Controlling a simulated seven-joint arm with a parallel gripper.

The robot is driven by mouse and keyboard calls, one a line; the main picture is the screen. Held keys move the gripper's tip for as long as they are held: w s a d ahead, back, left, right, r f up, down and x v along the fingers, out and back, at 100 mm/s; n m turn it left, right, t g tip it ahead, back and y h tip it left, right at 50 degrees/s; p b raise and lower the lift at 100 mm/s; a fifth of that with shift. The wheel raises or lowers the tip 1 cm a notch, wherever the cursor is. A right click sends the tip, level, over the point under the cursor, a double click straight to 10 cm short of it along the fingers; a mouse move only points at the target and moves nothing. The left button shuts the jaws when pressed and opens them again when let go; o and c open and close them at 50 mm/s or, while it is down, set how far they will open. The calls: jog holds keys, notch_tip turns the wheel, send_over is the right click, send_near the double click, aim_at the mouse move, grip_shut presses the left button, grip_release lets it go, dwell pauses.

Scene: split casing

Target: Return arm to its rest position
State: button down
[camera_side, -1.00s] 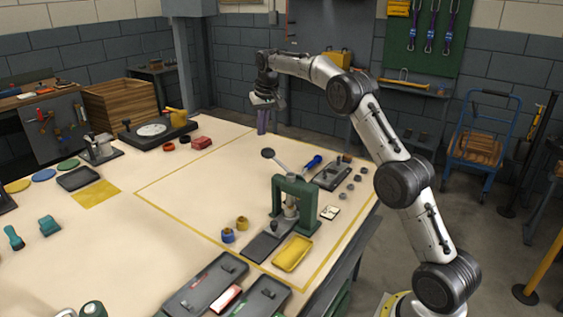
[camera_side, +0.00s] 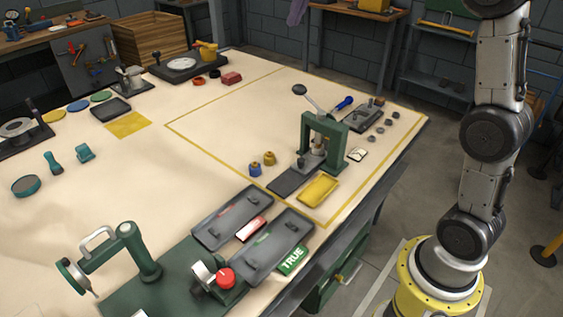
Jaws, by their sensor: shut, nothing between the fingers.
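My arm (camera_side: 492,135) rises from its yellow base ring at the lower right and stands nearly upright. It leaves the frame at the top right. My gripper is out of view, so its position and what is near it are hidden. A green arbor press (camera_side: 338,158) with a raised lever stands on the table's right part. Two small parts, one with a blue base (camera_side: 256,169) and one brass-yellow (camera_side: 269,158), sit left of the press, apart from it.
A yellow tray (camera_side: 318,190) lies in front of the press. Two dark trays (camera_side: 238,212) and a green TRUE block (camera_side: 292,260) lie near the front edge. A green clamp-like fixture (camera_side: 130,245) stands at the front left. The middle of the table (camera_side: 200,150) is clear.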

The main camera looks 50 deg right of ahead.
jog(key=s+a+n+t+y, duration=0.1)
jog(key=s+a, duration=0.3)
jog(key=s, duration=0.5)
jog(key=s+a+n, duration=0.1)
jog(key=s+a, duration=0.4)
jog(key=s, duration=0.4)
jog(key=s+a+f+n+g, duration=0.1)
jog(key=s+a+f+n, duration=0.1)
jog(key=s+f, duration=1.1)
notch_tip(320, 180, down, 3)
jog(key=shift+s+f+y, duration=0.1)
jog(key=shift+s+y, duration=0.2)
